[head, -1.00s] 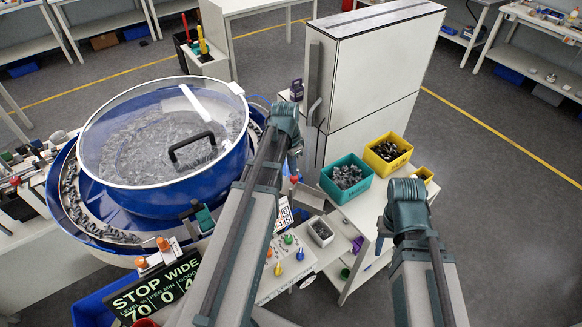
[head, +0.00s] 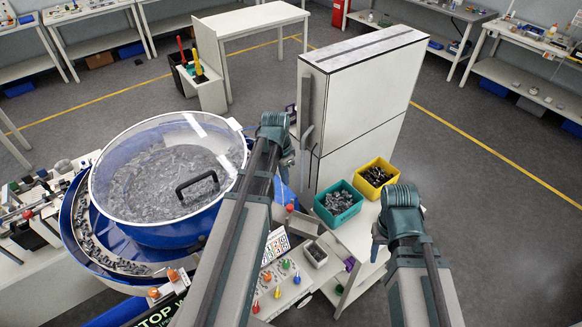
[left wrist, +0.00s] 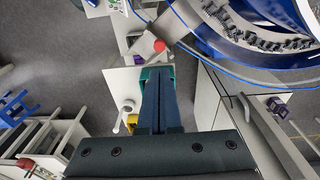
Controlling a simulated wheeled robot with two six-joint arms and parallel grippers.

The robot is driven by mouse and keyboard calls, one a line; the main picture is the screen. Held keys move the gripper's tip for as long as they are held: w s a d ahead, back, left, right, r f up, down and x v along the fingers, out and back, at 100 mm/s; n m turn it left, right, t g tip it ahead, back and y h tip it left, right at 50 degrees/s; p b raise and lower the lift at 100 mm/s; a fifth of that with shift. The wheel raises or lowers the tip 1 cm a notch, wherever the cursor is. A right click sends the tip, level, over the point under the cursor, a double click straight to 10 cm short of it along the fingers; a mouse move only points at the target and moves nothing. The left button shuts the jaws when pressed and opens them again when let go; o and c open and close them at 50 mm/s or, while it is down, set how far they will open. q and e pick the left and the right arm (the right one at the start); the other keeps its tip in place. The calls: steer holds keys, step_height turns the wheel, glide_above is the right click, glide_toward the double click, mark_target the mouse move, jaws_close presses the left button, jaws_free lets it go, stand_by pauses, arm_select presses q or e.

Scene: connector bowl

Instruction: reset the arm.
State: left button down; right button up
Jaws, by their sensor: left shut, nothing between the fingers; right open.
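My left arm runs up the middle of the head view. My left gripper (head: 287,160) is at its far end, between the bowl feeder and the tall white cabinet, mostly hidden behind the wrist. In the left wrist view its two dark fingers (left wrist: 158,78) lie together, shut, with nothing between them. My right arm comes in at the lower right of the head view. My right gripper (head: 379,238) is open, largely hidden behind its wrist, in front of the yellow bin. I see nothing held in it.
The blue bowl feeder (head: 160,238) with a clear lid stands left of my left arm. The white cabinet (head: 350,110) rises just beyond. A teal bin (head: 338,204) and a yellow bin (head: 376,176) of parts stand between my arms. Open floor (head: 480,200) lies right.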

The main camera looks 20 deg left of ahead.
arm_select(q)
steer(key=s+d+f+n+y+b, duration=0.1)
steer(key=s+d+f+b, duration=0.6)
steer(key=d+f+b, duration=0.2)
steer(key=s+d+f+n+g+y+b, duration=0.1)
steer(key=s+d+f+b, duration=0.6)
steer(key=d, duration=0.6)
step_height(320, 180, down, 2)
steer(key=shift+s+d+f+b, duration=0.15)
steer(key=shift+s+f+b, duration=0.1)
steer(key=shift+b, duration=0.95)
